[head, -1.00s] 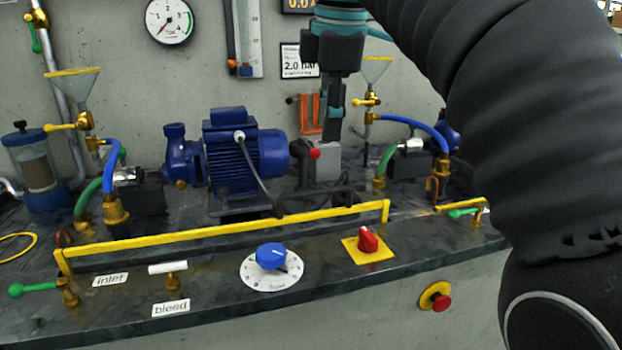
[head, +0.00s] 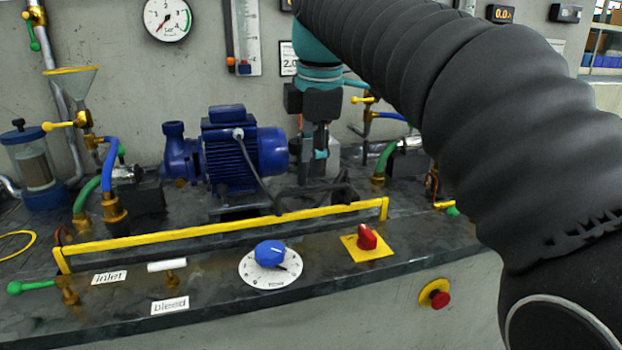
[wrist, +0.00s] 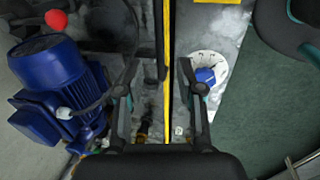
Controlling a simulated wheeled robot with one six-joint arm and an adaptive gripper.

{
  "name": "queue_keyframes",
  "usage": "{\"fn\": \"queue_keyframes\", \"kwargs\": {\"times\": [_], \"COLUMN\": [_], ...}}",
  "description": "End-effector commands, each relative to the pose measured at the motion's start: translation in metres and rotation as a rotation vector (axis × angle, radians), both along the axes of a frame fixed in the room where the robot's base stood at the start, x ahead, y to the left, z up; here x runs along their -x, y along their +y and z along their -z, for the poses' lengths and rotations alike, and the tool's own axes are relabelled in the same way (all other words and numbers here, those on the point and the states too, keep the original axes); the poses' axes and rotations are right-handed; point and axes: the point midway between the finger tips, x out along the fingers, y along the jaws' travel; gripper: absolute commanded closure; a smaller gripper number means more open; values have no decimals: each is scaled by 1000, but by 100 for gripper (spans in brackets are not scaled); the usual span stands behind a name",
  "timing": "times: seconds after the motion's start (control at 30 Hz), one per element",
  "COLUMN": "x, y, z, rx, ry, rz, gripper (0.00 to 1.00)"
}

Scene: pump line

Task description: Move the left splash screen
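The left splash screen (head: 225,229) stands along the front of the bench, with a yellow top rail and yellow end posts; its pane looks clear. In the wrist view its yellow rail (wrist: 167,50) runs lengthwise between the fingers, apparently below them. I cannot tell the exact height of the fingertips over the rail.
The blue motor pump (head: 225,155) stands behind the screen. In front are a blue dial (head: 270,254), a red switch (head: 367,237) and the inlet (head: 108,278) and bleed labels. A red stop button (head: 440,299) is on the bench's front face.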

Motion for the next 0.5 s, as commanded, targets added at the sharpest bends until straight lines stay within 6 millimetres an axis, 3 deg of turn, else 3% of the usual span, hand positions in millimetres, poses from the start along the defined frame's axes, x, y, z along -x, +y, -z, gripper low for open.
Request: {"fn": "queue_keyframes", "kwargs": {"times": [0.2, 0.5], "x": [-6, -9], "y": [1, 2], "z": [33, 46], "rx": [0, 0], "ry": [1, -1], "rz": [1, 1], "gripper": [63, 63]}}
